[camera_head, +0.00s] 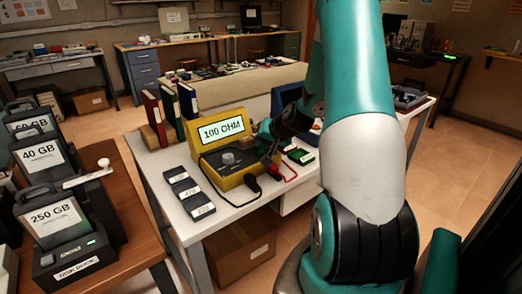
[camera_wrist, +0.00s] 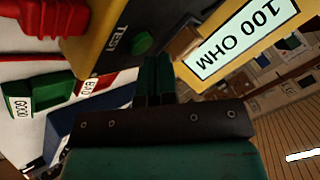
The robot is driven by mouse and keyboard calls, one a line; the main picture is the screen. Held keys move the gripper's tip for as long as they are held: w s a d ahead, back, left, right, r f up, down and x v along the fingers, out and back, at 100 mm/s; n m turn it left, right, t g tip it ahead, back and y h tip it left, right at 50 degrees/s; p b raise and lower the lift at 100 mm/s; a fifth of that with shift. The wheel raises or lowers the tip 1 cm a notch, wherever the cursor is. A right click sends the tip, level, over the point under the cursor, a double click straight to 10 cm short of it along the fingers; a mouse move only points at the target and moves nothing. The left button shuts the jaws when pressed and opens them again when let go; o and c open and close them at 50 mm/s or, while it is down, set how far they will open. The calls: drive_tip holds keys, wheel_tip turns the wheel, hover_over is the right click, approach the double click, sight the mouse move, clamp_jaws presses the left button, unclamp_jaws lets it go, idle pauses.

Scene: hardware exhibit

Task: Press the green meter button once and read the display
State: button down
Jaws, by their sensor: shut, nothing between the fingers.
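The yellow meter (camera_head: 240,181) stands on a white table, and its lit display (camera_head: 222,130) reads 100 OHM. The same display shows in the wrist view (camera_wrist: 243,37). The green button (camera_wrist: 143,42) sits on the meter's dark panel beside the word TEST; it is hidden in the head view. My gripper (camera_wrist: 154,62) is shut and empty, with its fingertips close to the button. I cannot tell whether they touch it. In the head view my gripper (camera_head: 266,128) is at the meter's right side, partly hidden by my arm.
A green GOOD tray (camera_wrist: 36,97) and a red BAD tray (camera_wrist: 93,84) lie beside the meter. Red and black leads (camera_head: 271,170) run at its front. Drive docks (camera_head: 75,255) fill the left table.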

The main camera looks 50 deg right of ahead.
sight(263, 151)
drive_tip(key=shift+r, duration=0.4)
drive_tip(key=shift+r, duration=0.15)
drive_tip(key=shift+r+p, duration=2.05)
drive_tip(key=shift+r, duration=0.35)
